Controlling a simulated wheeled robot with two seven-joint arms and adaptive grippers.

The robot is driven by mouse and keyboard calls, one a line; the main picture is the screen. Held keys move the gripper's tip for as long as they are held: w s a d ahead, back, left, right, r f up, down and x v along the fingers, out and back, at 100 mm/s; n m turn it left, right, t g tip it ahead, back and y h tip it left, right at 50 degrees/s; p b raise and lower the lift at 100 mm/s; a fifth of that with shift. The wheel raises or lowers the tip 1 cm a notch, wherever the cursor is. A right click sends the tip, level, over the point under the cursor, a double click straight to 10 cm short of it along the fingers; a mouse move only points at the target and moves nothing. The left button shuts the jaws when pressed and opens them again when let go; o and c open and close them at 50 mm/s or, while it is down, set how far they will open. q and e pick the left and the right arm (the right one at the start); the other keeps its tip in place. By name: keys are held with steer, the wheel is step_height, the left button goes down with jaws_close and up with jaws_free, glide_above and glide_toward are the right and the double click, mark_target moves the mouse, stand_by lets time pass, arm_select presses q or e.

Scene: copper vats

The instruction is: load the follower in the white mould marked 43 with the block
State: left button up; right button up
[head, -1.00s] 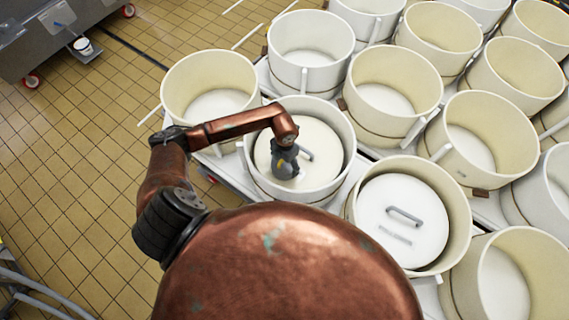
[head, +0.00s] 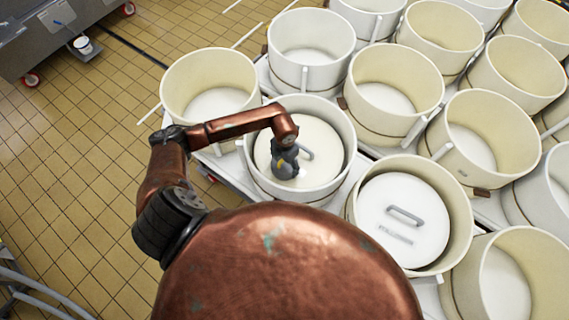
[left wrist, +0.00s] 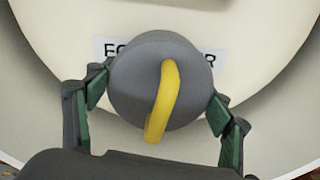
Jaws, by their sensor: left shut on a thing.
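My left gripper (head: 284,151) hangs inside a white mould (head: 349,140) left of the middle in the head view. A white follower (head: 318,136) with a grey bar handle lies in that mould. The gripper is shut on a round grey block (left wrist: 140,75) with a yellow handle; in the left wrist view its green-padded fingers (left wrist: 158,100) flank the block. The block (head: 285,172) shows over the follower in the head view; I cannot tell whether they touch. It covers the middle of the follower's label. No number 43 is legible. My right gripper is not in view.
A neighbouring mould (head: 462,205) holds another follower (head: 380,222) with a grey handle. Several more white moulds crowd the right and back. The tiled floor (head: 75,150) at the left is mostly clear. A steel unit (head: 45,40) on red wheels stands at the far left.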

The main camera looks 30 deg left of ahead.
arm_select(q)
steer(key=shift+w+r, duration=0.1)
steer(key=o, duration=2.2)
steer(key=shift+s, duration=0.2)
steer(key=shift+w+r+p, duration=0.1)
steer(key=shift+r+p, duration=2.25)
steer(key=shift+r, duration=1.05)
